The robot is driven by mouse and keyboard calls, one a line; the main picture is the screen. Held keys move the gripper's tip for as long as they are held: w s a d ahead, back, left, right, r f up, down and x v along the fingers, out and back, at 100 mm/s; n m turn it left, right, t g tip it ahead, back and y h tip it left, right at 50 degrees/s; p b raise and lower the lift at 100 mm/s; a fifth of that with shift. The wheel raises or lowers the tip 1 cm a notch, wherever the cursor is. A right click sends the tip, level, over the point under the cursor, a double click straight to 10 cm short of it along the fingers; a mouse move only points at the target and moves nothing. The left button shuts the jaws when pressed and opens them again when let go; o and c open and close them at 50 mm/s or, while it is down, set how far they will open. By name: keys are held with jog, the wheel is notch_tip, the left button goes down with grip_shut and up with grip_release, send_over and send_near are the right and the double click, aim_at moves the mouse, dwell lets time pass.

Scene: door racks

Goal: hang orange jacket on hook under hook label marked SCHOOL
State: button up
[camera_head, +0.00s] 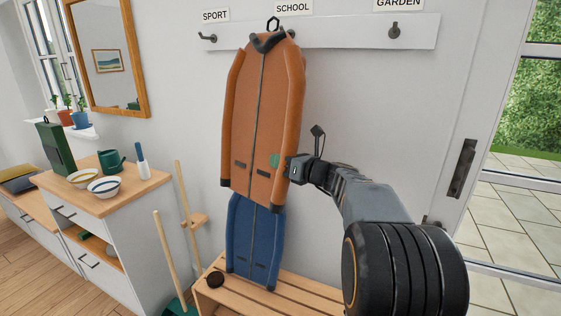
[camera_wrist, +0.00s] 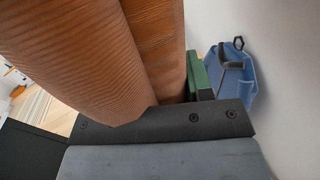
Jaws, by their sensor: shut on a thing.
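The orange jacket (camera_head: 265,110) is upright in front of the wall rack, its dark collar and top loop (camera_head: 273,25) level with the rail. The SCHOOL label (camera_head: 293,7) is just right of the loop. A hook (camera_head: 291,33) shows below that label, beside the collar; I cannot tell whether the loop touches any hook. My gripper (camera_head: 292,170) is shut at the jacket's right side, near the lower sleeve. The jacket's orange surface (camera_wrist: 85,60) fills much of the wrist view. The fingertips are hidden.
A blue jacket (camera_head: 255,245) is below and behind the orange one, above the slatted bench (camera_head: 320,300). The SPORT hook (camera_head: 207,37) and GARDEN hook (camera_head: 394,30) are bare. A dark round object (camera_head: 215,279) lies on the bench. Brooms and a cabinet (camera_head: 115,200) stand left.

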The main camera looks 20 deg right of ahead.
jog(key=w+d+f+p, duration=0.1)
jog(key=w+d+p, duration=0.1)
jog(key=w+d, duration=0.3)
jog(key=shift+d+f, duration=0.35)
jog(key=shift+f, duration=0.05)
dwell(0.6)
jog(key=shift+w+f, duration=0.15)
dwell(0.7)
jog(key=o, duration=1)
jog(key=shift+o, duration=1.3)
jog(key=shift+f, duration=0.15)
